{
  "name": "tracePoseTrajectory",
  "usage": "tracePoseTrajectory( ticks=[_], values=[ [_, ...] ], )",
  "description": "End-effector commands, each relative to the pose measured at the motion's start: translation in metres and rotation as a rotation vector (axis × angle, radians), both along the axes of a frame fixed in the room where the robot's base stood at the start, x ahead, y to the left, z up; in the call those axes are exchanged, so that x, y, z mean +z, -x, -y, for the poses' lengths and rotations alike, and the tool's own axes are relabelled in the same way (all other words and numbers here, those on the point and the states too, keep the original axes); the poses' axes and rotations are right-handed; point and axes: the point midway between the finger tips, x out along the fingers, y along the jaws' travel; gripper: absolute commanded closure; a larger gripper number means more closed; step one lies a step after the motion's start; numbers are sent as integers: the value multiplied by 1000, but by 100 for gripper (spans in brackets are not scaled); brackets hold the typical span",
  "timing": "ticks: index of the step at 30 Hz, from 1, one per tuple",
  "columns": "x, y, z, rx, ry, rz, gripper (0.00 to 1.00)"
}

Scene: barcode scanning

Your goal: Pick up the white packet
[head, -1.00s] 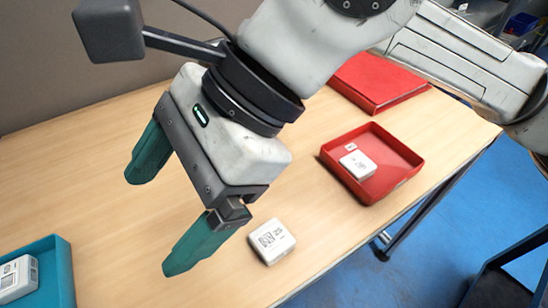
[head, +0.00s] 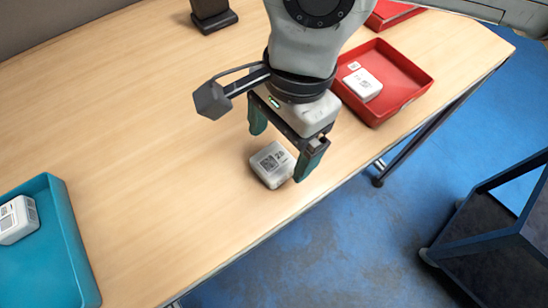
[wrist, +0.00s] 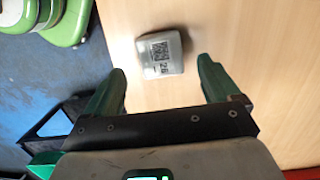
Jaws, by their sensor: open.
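The white packet (head: 272,164), with a printed code on its top, lies flat on the table near the front edge. My gripper (head: 282,152) is open and empty, its green fingers pointing down close to the packet. In the head view the right finger overlaps the packet's right edge; I cannot tell whether it touches. In the wrist view the packet (wrist: 161,52) lies beyond the fingertips, in line with the gap between the two fingers of my gripper (wrist: 160,68).
A red tray (head: 408,92) with a white packet (head: 363,85) in it stands to the right. A teal tray (head: 66,237) with another white packet (head: 17,220) stands at the left. A dark stand (head: 212,14) is at the back. The table (head: 130,130) between is clear.

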Motion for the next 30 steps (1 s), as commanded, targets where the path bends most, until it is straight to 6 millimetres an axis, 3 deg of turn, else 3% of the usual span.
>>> tracePoseTrajectory(
  ticks=[7,16,30],
  values=[
    [-32,4,-7,0,-2,-3,11],
    [-38,4,-7,1,-1,-1,11],
    [-37,4,-7,1,-1,-1,55]
  ],
)
